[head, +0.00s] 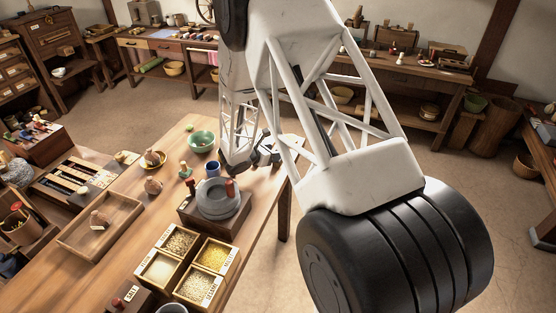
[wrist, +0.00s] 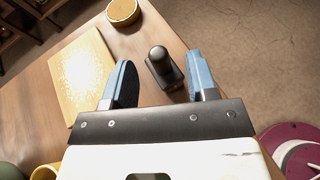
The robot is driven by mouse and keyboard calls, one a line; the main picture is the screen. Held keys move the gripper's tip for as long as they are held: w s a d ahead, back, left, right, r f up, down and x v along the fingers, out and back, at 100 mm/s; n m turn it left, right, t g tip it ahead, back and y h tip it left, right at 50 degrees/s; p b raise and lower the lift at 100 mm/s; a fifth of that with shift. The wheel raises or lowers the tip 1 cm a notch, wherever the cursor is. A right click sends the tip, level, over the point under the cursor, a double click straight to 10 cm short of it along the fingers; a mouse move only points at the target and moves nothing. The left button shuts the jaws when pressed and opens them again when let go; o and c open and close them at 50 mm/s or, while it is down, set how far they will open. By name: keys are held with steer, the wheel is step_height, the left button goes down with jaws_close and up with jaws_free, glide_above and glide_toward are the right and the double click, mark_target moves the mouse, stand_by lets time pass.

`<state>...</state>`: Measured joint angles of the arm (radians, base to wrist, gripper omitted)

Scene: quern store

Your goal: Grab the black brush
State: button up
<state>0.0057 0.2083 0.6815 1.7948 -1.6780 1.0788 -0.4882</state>
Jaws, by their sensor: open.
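The black brush (wrist: 164,68), a dark block with a rounded knob, lies on the wooden table between my gripper's fingers in the wrist view. It is nearer the right finger. My gripper (wrist: 161,62) is open, with a blue finger on either side of the brush. I cannot tell how far above the table the fingertips are. In the head view my gripper (head: 258,158) is low over the far right end of the table (head: 130,268). There the brush cannot be told apart clearly from the dark gripper parts.
A pale board (wrist: 82,76) lies left of the fingers, and a round yellow-brown piece (wrist: 123,11) beyond. The table edge is close on the right. A green bowl (head: 202,141), blue cup (head: 212,169) and stone quern (head: 217,203) stand left of my gripper.

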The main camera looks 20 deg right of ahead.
steer(key=shift+d, duration=0.1)
steer(key=shift+x, duration=2.5)
steer(key=shift+w, duration=0.1)
steer(key=shift+c, duration=0.2)
jaws_close()
